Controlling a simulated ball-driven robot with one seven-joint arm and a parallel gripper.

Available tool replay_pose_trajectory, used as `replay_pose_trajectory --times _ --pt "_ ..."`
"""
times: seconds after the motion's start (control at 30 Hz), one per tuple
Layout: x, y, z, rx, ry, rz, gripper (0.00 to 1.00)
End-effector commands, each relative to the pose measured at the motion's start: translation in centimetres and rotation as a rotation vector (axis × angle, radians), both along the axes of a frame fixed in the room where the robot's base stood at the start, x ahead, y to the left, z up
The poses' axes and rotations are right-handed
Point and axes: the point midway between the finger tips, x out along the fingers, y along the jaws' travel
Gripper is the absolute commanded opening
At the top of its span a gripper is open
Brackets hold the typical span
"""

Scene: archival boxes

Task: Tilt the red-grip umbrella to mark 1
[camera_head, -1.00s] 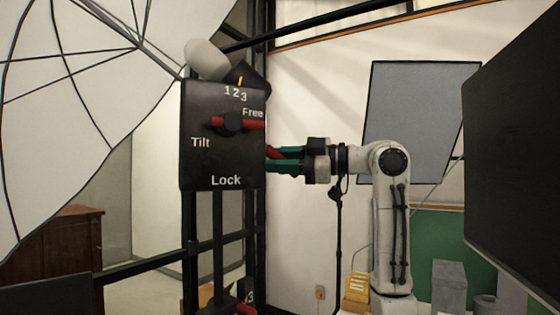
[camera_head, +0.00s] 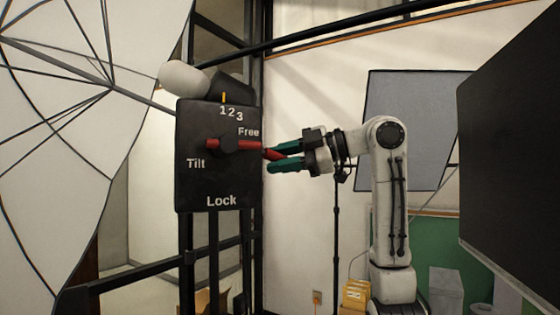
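The white umbrella (camera_head: 60,150) fills the left of the view, its ribs meeting at a shaft that runs toward a pale rounded part (camera_head: 183,76). A black panel (camera_head: 190,185) carries the marks 1, 2, 3 and the words Tilt, Free and Lock. The red lever (camera_head: 243,145) on the panel points right, just under Free. My gripper (camera_head: 280,157) has teal fingers above and below the red grip (camera_head: 270,153) at the panel's right side and appears shut on it. Part of the grip is hidden by the fingers.
A large dark panel (camera_head: 510,170) stands close on the right. A grey board (camera_head: 405,125) hangs behind my arm. Black rails (camera_head: 140,275) and posts stand below the black panel. Yellow folders (camera_head: 355,295) and a grey box (camera_head: 445,290) are low at the right.

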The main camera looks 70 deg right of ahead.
Motion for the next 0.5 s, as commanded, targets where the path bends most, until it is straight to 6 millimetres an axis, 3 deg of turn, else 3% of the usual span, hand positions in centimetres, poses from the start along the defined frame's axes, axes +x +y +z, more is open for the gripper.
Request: replay_pose_trajectory --times 0.17,0.5 --pt "-0.01 0.03 0.05 0.000 0.000 0.000 0.50" --pt "-0.51 -0.05 0.00 0.001 0.001 0.000 0.51"
